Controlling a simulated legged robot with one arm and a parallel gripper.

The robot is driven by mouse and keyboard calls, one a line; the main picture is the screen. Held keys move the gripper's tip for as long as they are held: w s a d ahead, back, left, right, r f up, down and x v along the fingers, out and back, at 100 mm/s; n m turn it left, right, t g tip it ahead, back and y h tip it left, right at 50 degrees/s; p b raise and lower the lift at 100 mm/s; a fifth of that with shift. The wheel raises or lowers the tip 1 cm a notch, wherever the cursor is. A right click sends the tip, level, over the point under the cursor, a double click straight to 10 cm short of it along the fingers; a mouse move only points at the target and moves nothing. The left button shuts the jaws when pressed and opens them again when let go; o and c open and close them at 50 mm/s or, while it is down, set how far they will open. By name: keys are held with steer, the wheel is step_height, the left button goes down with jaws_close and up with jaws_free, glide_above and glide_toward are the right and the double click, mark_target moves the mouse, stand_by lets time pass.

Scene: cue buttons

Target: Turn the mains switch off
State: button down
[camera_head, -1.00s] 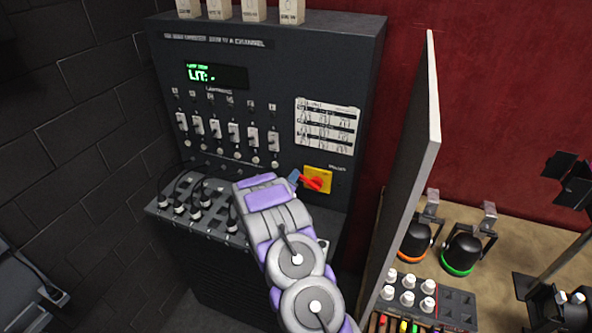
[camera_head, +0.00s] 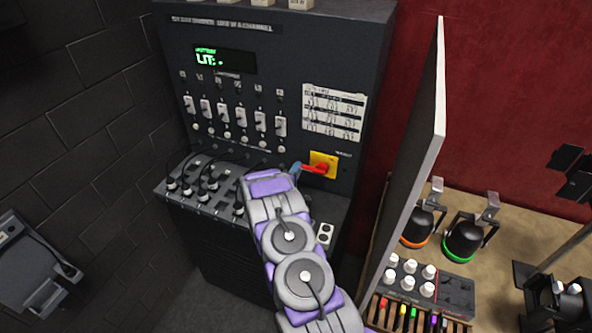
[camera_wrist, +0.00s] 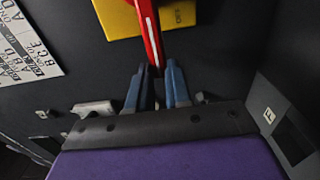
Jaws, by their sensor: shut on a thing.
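The mains switch is a red handle (camera_head: 314,169) on a yellow plate (camera_head: 323,158), low on the right of the dark cabinet front. The handle points left, close to level, in the head view. My gripper (camera_head: 297,169) is at the handle's left end. In the wrist view, my gripper's blue fingers (camera_wrist: 154,68) are on either side of the tip of the red handle (camera_wrist: 150,35), shut on it. The yellow plate (camera_wrist: 120,18) shows behind it.
The dark cabinet (camera_head: 290,60) has a row of white sliders (camera_head: 240,117) and a green-lit display (camera_head: 225,60). Plugged cables (camera_head: 205,183) sit on a ledge at left. A grey upright panel (camera_head: 412,150) stands close on the right, with lamps (camera_head: 465,238) beyond it.

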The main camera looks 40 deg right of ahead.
steer(key=shift+w+a+r, duration=0.1)
steer(key=shift+w+r, duration=0.05)
steer(key=shift+w, duration=0.05)
steer(key=c, duration=1.5)
jaws_free()
steer(key=o, duration=0.3)
steer(key=shift+w+f, duration=0.2)
steer(key=shift+f, duration=0.05)
steer(key=shift+o, duration=0.8)
steer(key=shift+s+d, duration=0.15)
steer(key=shift+d, duration=0.2)
steer(key=b+v, duration=0.1)
steer(key=v, duration=1.6)
steer(key=shift+s+b, duration=0.2)
steer(key=shift+b, duration=0.2)
steer(key=shift+w+a, duration=0.1)
steer(key=shift+a, duration=0.1)
